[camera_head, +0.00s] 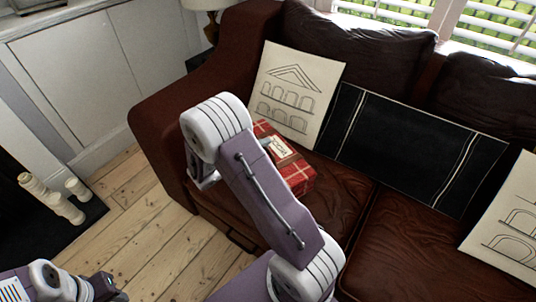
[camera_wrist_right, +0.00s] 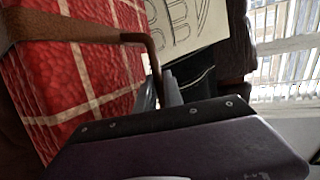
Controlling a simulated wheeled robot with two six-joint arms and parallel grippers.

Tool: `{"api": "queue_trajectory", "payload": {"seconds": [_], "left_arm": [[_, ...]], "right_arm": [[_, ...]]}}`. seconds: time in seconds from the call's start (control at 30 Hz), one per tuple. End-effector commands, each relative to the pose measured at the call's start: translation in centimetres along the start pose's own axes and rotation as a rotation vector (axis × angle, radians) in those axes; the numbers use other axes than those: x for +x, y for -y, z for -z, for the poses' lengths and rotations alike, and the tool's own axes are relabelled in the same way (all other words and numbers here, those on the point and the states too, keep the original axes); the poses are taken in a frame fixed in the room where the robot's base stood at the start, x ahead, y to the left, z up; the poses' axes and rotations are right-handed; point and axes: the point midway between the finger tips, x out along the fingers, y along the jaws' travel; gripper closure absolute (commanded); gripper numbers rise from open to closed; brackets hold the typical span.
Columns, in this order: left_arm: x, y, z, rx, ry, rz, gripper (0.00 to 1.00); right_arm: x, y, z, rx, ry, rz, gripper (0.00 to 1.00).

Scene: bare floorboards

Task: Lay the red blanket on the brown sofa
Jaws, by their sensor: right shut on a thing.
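The red blanket (camera_head: 299,178) is a folded, box-shaped bundle with pale check lines, a brown strap and a label. In the head view it is at the left end of the brown sofa (camera_head: 160,112), over the seat and in front of a cushion. I cannot tell whether it rests on the seat. My right arm hides its left part. In the right wrist view the blanket (camera_wrist_right: 85,75) fills the upper left, and my right gripper (camera_wrist_right: 166,92) is shut on its brown strap handle.
A pale cushion with a building drawing (camera_head: 298,88) and a black cushion (camera_head: 405,145) lean on the sofa back. Another pale cushion (camera_head: 510,225) is at the right. The right seat is clear. White candles (camera_head: 52,200) stand at the left on a dark slab.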

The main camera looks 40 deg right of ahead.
Motion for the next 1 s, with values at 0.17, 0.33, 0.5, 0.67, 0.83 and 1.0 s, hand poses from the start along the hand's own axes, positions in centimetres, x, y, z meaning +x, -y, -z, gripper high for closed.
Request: {"api": "queue_trajectory", "payload": {"seconds": [0.17, 0.33, 0.5, 0.67, 0.83, 1.0], "left_arm": [[0.2, 0.0, 0.0, 0.0, 0.0, 0.0, 0.64], [1.4, 0.0, -0.1, 0.0, 0.0, 0.0, 0.64], [3.4, 0.1, -0.3, 0.0, 0.0, 0.0, 0.64], [3.1, 0.1, -0.3, 0.0, 0.0, 0.0, 0.64], [3.0, 0.1, -0.3, 0.0, 0.0, 0.0, 0.64], [3.1, 0.1, -0.3, 0.0, 0.0, 0.0, 0.64]], "right_arm": [[0.3, 0.0, -0.5, 0.0, 0.001, 0.005, 1.0], [0.8, -1.4, -0.3, 0.0, 0.0, 0.004, 1.0], [1.7, -4.0, 0.0, 0.0, 0.0, 0.004, 1.0], [1.6, -3.8, -0.1, 0.001, 0.0, 0.004, 1.0], [1.7, -3.9, 0.0, 0.001, 0.0, 0.004, 1.0], [1.7, -4.1, 0.0, -0.001, -0.001, 0.0, 0.67]]}}
